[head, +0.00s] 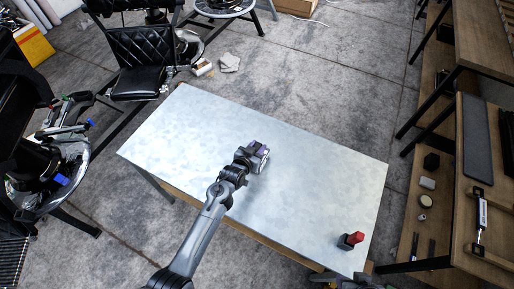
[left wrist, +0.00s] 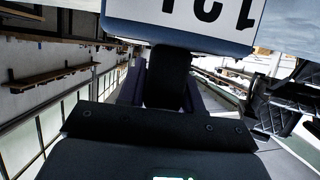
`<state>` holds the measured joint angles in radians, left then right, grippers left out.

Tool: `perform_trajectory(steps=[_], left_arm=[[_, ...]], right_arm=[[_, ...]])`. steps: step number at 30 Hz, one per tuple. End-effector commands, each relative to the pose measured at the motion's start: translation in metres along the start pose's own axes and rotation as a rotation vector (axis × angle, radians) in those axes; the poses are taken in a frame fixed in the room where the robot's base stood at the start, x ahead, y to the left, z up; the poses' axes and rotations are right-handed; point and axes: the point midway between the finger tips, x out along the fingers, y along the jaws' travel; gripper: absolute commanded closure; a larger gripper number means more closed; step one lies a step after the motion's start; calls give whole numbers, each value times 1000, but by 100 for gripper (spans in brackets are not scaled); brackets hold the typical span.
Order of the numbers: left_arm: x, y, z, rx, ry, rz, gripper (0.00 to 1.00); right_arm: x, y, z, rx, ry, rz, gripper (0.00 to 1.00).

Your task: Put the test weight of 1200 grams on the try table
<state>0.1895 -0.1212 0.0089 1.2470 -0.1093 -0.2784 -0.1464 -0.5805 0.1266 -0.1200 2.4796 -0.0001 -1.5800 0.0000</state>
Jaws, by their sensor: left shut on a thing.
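The try table (head: 310,170) is a pale grey-white top in the middle of the head view. My left gripper (head: 258,156) is over the middle of this table, shut on a dark thing. In the left wrist view the dark thing (left wrist: 168,78) sits between the purple fingers. A white plate with a blue edge (left wrist: 180,32) and large, cut-off dark characters, seen upside down, adjoins it. I cannot read the full marking or tell whether the held thing touches the table. A dark block with a red top (head: 354,239) stands near the table's right front corner. My right gripper is not clearly in view.
Wooden shelves (head: 440,150) with small dark and pale items stand on the right. A black padded chair (head: 140,65) is at the back left. A round tray stand with tools (head: 50,165) is on the left. Most of the table is bare.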

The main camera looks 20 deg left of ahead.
Motion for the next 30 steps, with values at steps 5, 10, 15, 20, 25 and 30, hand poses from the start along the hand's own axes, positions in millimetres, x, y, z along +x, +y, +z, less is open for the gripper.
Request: perform_trajectory(steps=[5,10,15,20,25,30], left_arm=[[1,0,2,0,-1,0,52],[1,0,2,0,-1,0,40],[1,0,2,0,-1,0,40],[-5,0,0,0,-2,0,40],[-26,0,-1,1,-1,0,40],[-57,0,-1,1,-1,0,40]], right_arm=[[1,0,0,1,0,0,57],[1,-1,0,3,1,-3,57],[0,-2,0,7,2,-5,57],[-3,-2,-2,9,2,-7,57],[-9,-2,-4,10,3,-8,57],[-17,-2,-6,9,3,-7,57]])
